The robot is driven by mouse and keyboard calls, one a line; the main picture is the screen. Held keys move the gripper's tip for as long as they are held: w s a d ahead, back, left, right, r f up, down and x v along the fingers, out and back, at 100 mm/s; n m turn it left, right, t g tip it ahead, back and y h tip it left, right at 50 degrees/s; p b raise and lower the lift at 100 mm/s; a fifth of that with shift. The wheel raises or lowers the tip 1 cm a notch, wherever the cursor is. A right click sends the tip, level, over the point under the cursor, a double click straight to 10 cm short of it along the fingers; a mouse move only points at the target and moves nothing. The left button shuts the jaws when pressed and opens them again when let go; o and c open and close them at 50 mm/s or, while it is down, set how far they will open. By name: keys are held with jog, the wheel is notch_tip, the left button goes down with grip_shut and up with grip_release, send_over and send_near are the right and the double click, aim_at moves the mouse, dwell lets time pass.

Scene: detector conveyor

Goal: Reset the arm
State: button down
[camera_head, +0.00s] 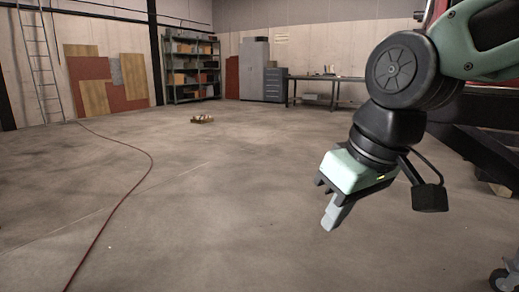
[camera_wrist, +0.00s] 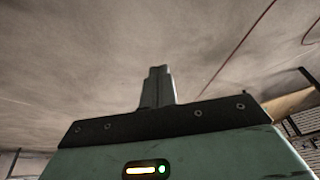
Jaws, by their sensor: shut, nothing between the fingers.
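My gripper (camera_head: 329,224) hangs from the arm at the right of the head view, pointing down and slightly left over the bare floor. Its fingers are together and nothing is between them. In the wrist view my gripper (camera_wrist: 157,72) shows its closed fingers at the top middle, with the pale green gripper body below. The arm is bent, coming in from the upper right of the head view. Nothing touches the gripper.
A red cable (camera_head: 122,200) runs across the floor at left. A small low item (camera_head: 202,119) lies on the floor farther off. Shelves (camera_head: 193,70), a grey cabinet (camera_head: 254,68) and a table (camera_head: 327,79) stand at the back. Dark structure is at right. The middle floor is clear.

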jog(key=s+d+f+n+g+h+p, duration=0.1)
jog(key=s+d+f+g+p, duration=0.1)
jog(key=s+f, duration=0.35)
jog(key=s+d+f+g+h+p, duration=0.1)
jog(key=s+d+f+p, duration=0.15)
jog(key=s, duration=0.65)
notch_tip(320, 180, up, 36)
jog(key=p, duration=3.6)
jog(key=shift+w+a+r, duration=0.15)
jog(key=shift+w+a, duration=0.05)
jog(key=shift+a, duration=0.1)
